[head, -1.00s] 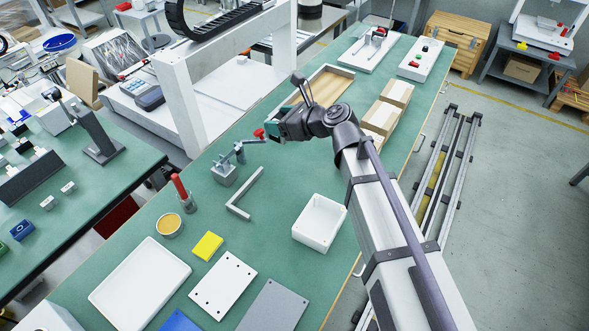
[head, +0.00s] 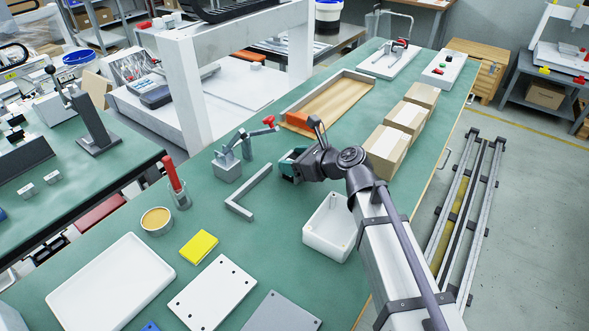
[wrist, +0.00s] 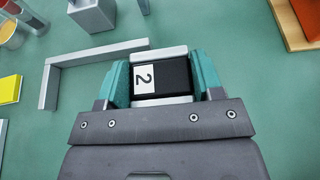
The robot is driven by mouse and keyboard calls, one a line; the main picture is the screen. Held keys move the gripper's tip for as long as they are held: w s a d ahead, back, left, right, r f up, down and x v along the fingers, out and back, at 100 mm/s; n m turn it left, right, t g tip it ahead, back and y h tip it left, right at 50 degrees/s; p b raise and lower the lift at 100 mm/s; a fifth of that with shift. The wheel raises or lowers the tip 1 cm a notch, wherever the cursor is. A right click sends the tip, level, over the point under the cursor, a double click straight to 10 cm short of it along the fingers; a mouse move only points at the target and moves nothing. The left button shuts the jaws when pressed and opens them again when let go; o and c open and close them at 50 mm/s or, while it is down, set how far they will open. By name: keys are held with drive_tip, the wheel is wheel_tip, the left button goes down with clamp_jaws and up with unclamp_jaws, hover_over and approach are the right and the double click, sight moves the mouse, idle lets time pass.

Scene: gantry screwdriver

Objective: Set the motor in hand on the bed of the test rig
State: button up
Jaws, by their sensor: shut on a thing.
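My gripper (head: 289,166) is above the green bench, right of the clamp block and the L-shaped bar. In the wrist view, its teal fingers (wrist: 160,77) are shut on the motor (wrist: 175,80), a black block with silver ends and a white label reading "2". The head view barely shows the motor, as the fingers cover it. A white plate with a metal fixture and red part (head: 388,60) lies at the far end of the bench; it may be the test rig, but I cannot tell for sure.
A grey clamp block (head: 228,166) with a red-knobbed lever and an L-shaped bar (head: 240,208) are left of my gripper. A white box (head: 314,238) is in front, cartons (head: 385,151) right, and a wooden tray (head: 349,99) with an orange block behind. A button panel (head: 443,68) is far right.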

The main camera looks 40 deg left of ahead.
drive_tip(key=shift+f, duration=0.1)
drive_tip(key=o, duration=1.5)
drive_tip(key=shift+r, duration=0.4)
drive_tip(key=p+v, duration=0.4)
drive_tip(key=v, duration=0.7)
drive_tip(key=shift+d+r+p, duration=0.15)
drive_tip(key=shift+d+p, duration=0.25)
drive_tip(key=shift+o, duration=0.5)
drive_tip(key=shift+d, duration=0.1)
